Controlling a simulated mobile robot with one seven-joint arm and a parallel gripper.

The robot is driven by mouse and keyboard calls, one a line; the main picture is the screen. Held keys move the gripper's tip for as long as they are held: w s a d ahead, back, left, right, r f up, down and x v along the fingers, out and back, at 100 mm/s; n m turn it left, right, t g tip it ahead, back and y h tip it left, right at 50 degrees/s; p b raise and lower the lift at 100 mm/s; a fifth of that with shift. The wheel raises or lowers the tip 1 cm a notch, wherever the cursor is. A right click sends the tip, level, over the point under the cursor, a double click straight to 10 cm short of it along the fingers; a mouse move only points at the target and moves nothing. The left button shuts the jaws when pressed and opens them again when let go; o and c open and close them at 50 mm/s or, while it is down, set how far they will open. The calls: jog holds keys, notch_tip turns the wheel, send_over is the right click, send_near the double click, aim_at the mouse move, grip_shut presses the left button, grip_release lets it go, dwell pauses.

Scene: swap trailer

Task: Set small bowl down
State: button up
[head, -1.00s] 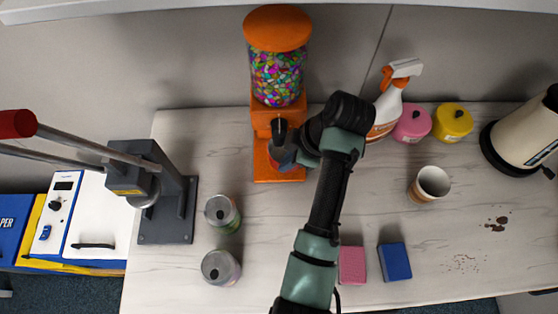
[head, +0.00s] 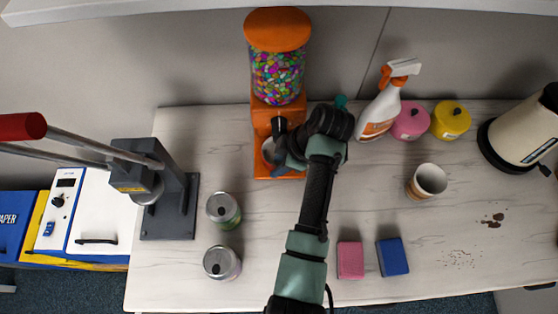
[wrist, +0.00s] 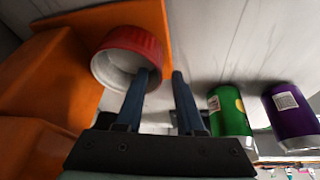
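The small bowl (wrist: 138,40), red outside and white inside, shows in the wrist view on the orange base of the candy dispenser (wrist: 50,75). My gripper (wrist: 162,78) has its two blue fingers apart, with a clear gap between them. The left finger overlaps the bowl's near right rim and the right finger is outside it; I cannot tell whether either touches. In the head view my gripper (head: 285,156) is low at the front of the dispenser (head: 277,100), which holds colourful candy. The bowl is mostly hidden there by my wrist and fingers.
Two cans (head: 223,210) (head: 222,263) stand left of my arm, near a grey press (head: 165,190). A spray bottle (head: 382,110), pink and yellow pots, a paper cup (head: 427,182) and a kettle are to the right. Two sponges (head: 350,260) (head: 393,257) lie near the front.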

jog(key=shift+r, duration=0.1)
jog(key=p+v, duration=0.2)
jog(key=v, duration=1)
dwell(0.4)
